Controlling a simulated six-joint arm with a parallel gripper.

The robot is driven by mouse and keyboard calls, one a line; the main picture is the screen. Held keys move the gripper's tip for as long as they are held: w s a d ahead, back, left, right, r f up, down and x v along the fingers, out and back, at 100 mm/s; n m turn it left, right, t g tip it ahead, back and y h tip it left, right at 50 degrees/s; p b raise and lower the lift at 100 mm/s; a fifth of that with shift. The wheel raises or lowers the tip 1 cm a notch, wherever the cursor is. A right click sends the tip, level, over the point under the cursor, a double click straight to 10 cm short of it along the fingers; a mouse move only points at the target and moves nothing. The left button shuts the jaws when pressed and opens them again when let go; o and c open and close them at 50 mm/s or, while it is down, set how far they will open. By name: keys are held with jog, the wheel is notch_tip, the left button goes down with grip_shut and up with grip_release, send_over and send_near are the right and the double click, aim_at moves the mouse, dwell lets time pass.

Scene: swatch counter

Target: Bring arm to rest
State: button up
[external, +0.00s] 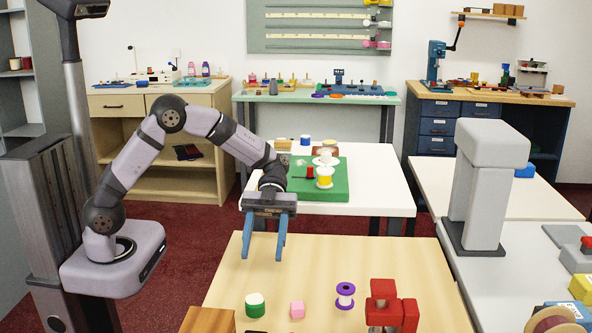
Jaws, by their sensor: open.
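My gripper (263,250) has two blue fingers pointing down, spread apart with nothing between them. It hangs above the back left part of the light wooden table (390,270). My arm arches up from its base at the left and bends down to the gripper. Below and in front of the gripper, on the wooden table, are a green and white spool (255,305), a pink block (297,309) and a purple and white spool (345,295). The gripper is apart from all of them.
A red device (385,305) stands at the table's front, and a brown wooden block (208,320) at its left corner. Behind, a white table (385,190) bears a green board (335,185) with spools. A grey post (485,190) stands at the right. The wooden table's middle is clear.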

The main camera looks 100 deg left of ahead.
jog(key=s+d+n+p, duration=0.1)
jog(key=s, duration=0.1)
jog(key=s+d+n+y, duration=0.1)
jog(key=s+d, duration=0.1)
jog(key=s+d+n+p, duration=0.1)
jog(key=s+n, duration=0.1)
jog(key=shift+s+d+r+g+y+p, duration=0.2)
jog(key=shift+s+d+g+y+p, duration=0.1)
jog(key=shift+s+g+p, duration=0.1)
jog(key=s+d+f+n+g+y+p, duration=0.1)
jog(key=s+d+n+y+p, duration=0.2)
jog(key=s, duration=0.5)
jog(key=s+a+f+n+t+y+b, duration=0.1)
jog(key=s+a+f+n+y+b, duration=0.1)
jog(key=a+f+n+y+b, duration=0.25)
jog(key=s+a+f+n+t+y+b, duration=0.1)
jog(key=s+a+f+n+y+b, duration=0.1)
jog(key=a+f+n+y, duration=0.35)
notch_tip(320, 180, up, 16)
jog(key=a+h+p, duration=0.1)
jog(key=p, duration=1.8)
jog(key=shift+w+a+r+n, duration=0.25)
jog(key=shift+a+n, duration=0.15)
